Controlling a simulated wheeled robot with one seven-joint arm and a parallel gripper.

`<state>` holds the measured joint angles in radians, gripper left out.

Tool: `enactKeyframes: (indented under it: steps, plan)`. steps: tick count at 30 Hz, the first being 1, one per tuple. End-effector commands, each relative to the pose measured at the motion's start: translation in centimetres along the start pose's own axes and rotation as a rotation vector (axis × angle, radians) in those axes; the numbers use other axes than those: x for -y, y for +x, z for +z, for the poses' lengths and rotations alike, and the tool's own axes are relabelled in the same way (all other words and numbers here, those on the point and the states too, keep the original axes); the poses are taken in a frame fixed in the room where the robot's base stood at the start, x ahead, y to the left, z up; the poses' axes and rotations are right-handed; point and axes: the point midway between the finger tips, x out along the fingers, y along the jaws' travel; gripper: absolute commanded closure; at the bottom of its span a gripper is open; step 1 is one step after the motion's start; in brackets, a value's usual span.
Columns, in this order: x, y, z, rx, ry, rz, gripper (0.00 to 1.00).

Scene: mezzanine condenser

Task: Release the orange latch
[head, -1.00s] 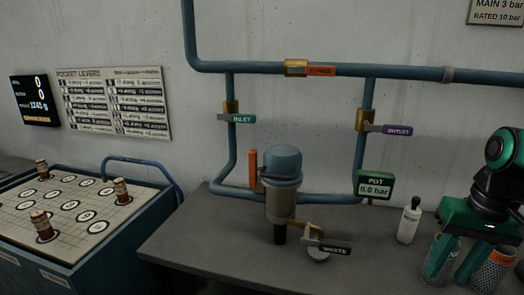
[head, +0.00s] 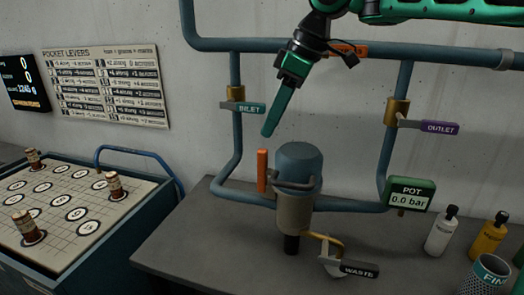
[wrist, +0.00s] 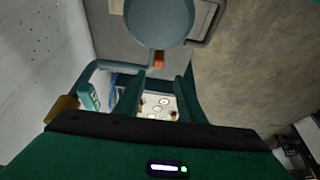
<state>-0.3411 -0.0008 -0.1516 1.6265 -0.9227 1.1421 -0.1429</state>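The orange latch (head: 262,171) is a short upright bar at the left side of the blue-capped pot (head: 298,165). My gripper (head: 268,131) points down from above, its tips a little above the latch and apart from it in the head view. In the wrist view, my gripper's two fingers (wrist: 160,80) are spread with nothing between them. The orange latch (wrist: 158,60) shows beyond the fingertips, roughly in line with the gap, beside the round pot cap (wrist: 158,18). In the head view the fingers overlap, so their spacing is hidden there.
Blue pipes with the INLET lever (head: 243,107) and OUTLET lever (head: 428,126) surround the pot. The WASTE lever (head: 358,270) is below it. The POT gauge (head: 409,194) reads 0.0 bar. Bottles (head: 441,232) stand at right. The bench (head: 215,240) is clear at left.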

Motion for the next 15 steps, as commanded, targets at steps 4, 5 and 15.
enactKeyframes:
  steps: [4, 5, 15]
  plan:
    - [-0.3, 1.9, 0.7, 0.002, 0.013, 0.002, 0.64]
    - [-0.4, 2.5, 0.8, 0.002, 0.015, 0.002, 0.64]
    - [-0.8, 7.7, 1.1, 0.001, 0.021, 0.008, 0.64]
